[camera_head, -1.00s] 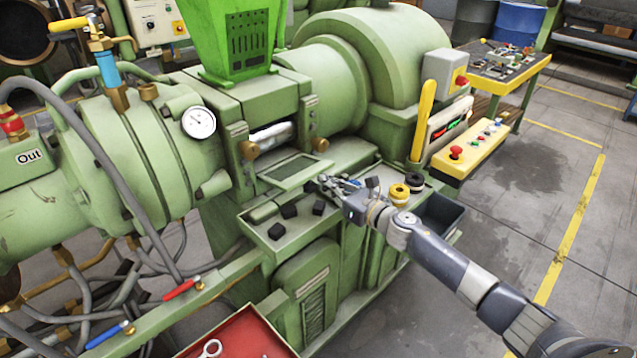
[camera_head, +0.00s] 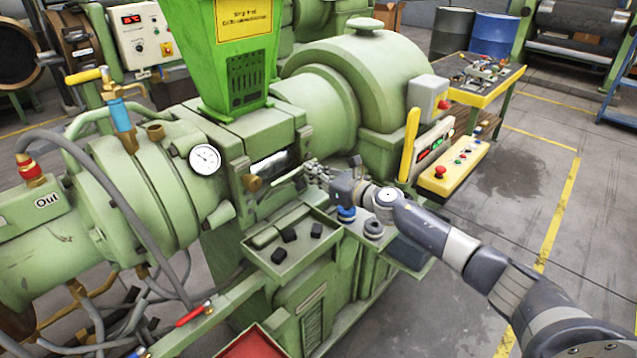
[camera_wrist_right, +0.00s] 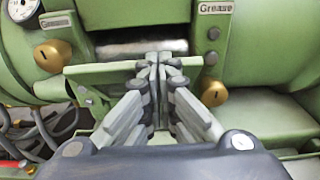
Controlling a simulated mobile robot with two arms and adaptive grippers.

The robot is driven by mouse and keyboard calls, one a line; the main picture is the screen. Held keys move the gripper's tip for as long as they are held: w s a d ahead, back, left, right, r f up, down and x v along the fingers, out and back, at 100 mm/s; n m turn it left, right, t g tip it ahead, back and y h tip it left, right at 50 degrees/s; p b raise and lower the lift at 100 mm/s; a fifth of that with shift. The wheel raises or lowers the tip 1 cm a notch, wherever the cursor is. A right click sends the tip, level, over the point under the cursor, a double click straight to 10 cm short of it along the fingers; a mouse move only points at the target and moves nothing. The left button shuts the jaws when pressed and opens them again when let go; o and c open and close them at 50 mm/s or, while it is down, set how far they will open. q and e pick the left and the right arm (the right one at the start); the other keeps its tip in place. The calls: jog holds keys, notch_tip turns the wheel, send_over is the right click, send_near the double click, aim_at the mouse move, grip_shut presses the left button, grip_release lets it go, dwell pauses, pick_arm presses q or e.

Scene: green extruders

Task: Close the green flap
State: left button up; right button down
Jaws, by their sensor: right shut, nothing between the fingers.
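The green flap (camera_head: 283,180) is at the front of the green extruder, below the opening with a shiny metal roller (camera_head: 268,164). It is tilted up, seen nearly edge-on, and the opening still shows above it. In the right wrist view the flap (camera_wrist_right: 105,73) is a thin green bar across the front of the roller. My right gripper (camera_head: 315,170) is shut and empty at the right end of the flap. In the wrist view its closed fingertips (camera_wrist_right: 153,62) overlap the flap's edge; I cannot tell whether they touch. My left gripper is not in view.
A green tray (camera_head: 290,257) with several black blocks sits below the flap. A blue ring (camera_head: 347,213) and a grey ring (camera_head: 373,228) stand just under my right wrist. Brass knobs (camera_head: 252,183) flank the opening. A yellow control box (camera_head: 452,167) stands to the right.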

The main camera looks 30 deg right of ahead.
jog(key=w+r, duration=0.1)
jog(key=w+a+r, duration=0.1)
jog(key=w, duration=0.1)
jog(key=w+a+r, duration=0.1)
jog(key=w, duration=0.1)
jog(key=shift+w+r, duration=0.1)
jog(key=shift+r, duration=0.25)
jog(key=shift+w+a+r, duration=0.2)
jog(key=shift+w, duration=0.3)
jog(key=shift+w+a+r, duration=0.15)
jog(key=shift+w, duration=0.35)
